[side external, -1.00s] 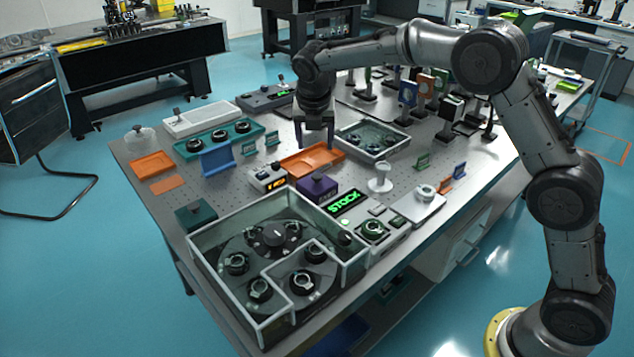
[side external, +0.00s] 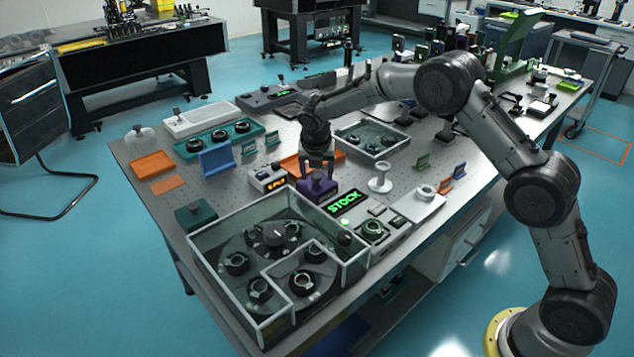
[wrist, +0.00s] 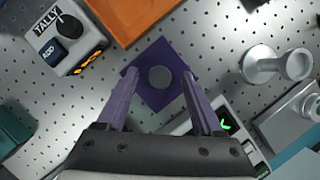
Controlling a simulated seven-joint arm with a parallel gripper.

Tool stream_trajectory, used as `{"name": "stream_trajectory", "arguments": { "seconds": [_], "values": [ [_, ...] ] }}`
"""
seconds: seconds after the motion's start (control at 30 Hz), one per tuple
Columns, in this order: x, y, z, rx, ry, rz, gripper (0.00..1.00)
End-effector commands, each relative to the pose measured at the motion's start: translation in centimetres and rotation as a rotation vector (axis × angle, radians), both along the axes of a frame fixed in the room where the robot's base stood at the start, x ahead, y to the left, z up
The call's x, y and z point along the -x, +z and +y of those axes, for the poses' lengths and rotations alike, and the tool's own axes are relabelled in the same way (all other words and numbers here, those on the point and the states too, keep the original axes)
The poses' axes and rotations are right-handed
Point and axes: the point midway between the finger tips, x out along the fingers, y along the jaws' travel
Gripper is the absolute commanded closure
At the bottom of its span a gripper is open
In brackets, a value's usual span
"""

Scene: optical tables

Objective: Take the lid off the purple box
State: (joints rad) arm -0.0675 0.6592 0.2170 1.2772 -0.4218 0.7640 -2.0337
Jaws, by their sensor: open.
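The purple box (side external: 313,190) stands on the perforated table between the TALLY device and the STOCK display. Its lid (wrist: 150,92) is a dark purple square with a round grey knob (wrist: 159,77) in the middle, seen from above in the wrist view. My gripper (side external: 319,170) is directly above the box, pointing down. In the wrist view my gripper (wrist: 160,80) is open, with one finger on each side of the lid's centre. I cannot tell whether the fingers touch the knob. The lid is on the box.
An orange tray (wrist: 118,12) lies just behind the box. The TALLY device (wrist: 65,38) stands to its left, and a white pedestal (wrist: 280,63) to its right. A walled glass-sided enclosure (side external: 228,222) is in front. Bare table (side external: 232,187) shows to the left.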

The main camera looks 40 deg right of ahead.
Motion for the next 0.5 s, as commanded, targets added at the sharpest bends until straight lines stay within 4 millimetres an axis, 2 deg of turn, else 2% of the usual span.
{"name": "stream_trajectory", "arguments": {
  "seconds": [0.23, 0.5],
  "values": [
    [-0.08, -0.09, -0.06, 0.0, 0.0, -0.001, 0.31],
    [-0.08, -0.06, -0.05, 0.0, 0.0, -0.001, 0.8]
  ]
}}
